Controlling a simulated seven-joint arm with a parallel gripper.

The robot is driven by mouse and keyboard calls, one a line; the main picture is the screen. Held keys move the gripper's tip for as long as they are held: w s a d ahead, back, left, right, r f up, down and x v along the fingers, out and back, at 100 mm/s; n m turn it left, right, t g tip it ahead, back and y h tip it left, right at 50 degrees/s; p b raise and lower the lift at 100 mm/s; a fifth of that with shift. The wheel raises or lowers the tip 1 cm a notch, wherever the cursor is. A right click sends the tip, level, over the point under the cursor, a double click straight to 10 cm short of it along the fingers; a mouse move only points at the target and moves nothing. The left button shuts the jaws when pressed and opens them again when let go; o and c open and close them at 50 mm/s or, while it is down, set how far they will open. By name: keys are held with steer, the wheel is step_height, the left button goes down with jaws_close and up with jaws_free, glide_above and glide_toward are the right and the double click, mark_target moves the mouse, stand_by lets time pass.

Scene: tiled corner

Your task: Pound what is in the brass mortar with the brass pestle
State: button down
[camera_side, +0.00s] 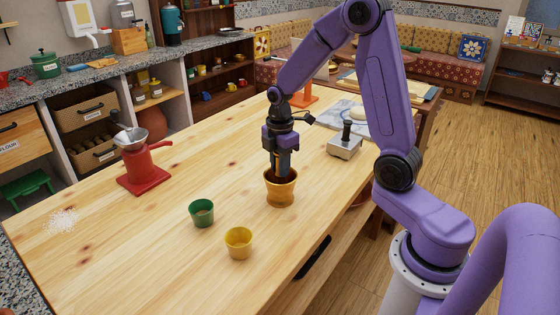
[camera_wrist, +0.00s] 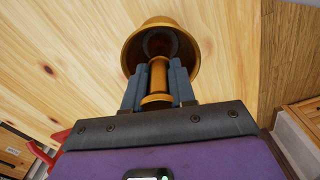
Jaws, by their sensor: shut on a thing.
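The brass mortar (camera_side: 280,190) stands upright on the wooden table, under my gripper (camera_side: 283,172). The mortar (camera_wrist: 136,52) also shows at the top of the wrist view, with a dark inside. The brass pestle (camera_wrist: 158,78) is between my fingers, and my gripper (camera_wrist: 158,82) is shut on it. The pestle points into the mortar, and its lower end is inside the mouth. In the side view the fingers reach down to the mortar's rim and mostly hide the pestle. I cannot tell what lies in the mortar or whether the pestle touches the bottom.
A green cup (camera_side: 202,213) and a yellow cup (camera_side: 238,243) stand left of and nearer than the mortar. A red grinder (camera_side: 144,165) stands further left, and white grains (camera_side: 63,222) lie at the left. A grey block with a dark knob (camera_side: 345,145) is behind right.

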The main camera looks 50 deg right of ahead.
steer(key=shift+r, duration=1.6)
steer(key=shift+f, duration=0.15)
stand_by(0.4)
steer(key=shift+r, duration=5.25)
